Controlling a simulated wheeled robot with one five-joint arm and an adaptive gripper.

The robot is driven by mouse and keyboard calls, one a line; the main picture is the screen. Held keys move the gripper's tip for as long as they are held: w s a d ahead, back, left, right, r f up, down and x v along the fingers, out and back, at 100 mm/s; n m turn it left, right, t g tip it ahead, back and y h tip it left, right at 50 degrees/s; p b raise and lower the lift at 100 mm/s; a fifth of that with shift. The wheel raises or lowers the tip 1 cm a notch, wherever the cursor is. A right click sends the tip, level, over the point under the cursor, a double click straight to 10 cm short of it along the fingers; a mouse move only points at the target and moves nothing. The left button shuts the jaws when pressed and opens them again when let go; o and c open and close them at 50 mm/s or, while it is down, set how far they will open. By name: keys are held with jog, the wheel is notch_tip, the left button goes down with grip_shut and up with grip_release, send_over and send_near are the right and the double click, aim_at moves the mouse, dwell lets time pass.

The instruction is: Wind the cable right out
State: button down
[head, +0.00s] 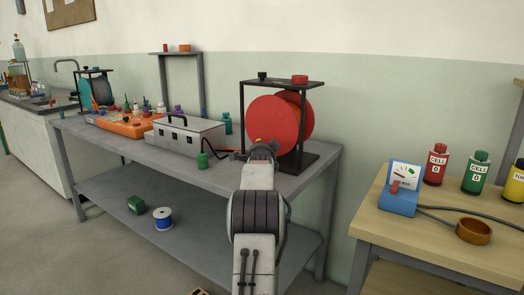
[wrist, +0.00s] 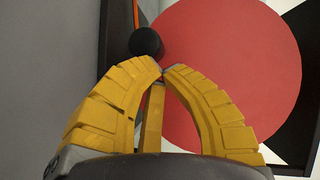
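A large red reel (head: 272,122) stands in a black frame (head: 283,84) at the right end of the grey bench. Its red disc (wrist: 225,70) fills much of the wrist view. My gripper (head: 262,147) is in front of the reel's lower left part. In the wrist view its yellow fingers (wrist: 162,70) converge until their tips nearly meet. A black round knob (wrist: 146,42) is just beyond the tips, and I see nothing clearly held between them. An orange strip (wrist: 136,14), perhaps cable, runs above the knob. My arm hides part of the bench front.
A teal reel (head: 97,90) is farther left. A wooden table (head: 440,240) with a blue meter (head: 401,190) stands at the right.

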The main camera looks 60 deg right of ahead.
jog(key=shift+w+f+m+t+h+b, duration=0.15)
jog(key=shift+w+m+t+h+b, duration=0.25)
jog(key=shift+b, duration=0.6)
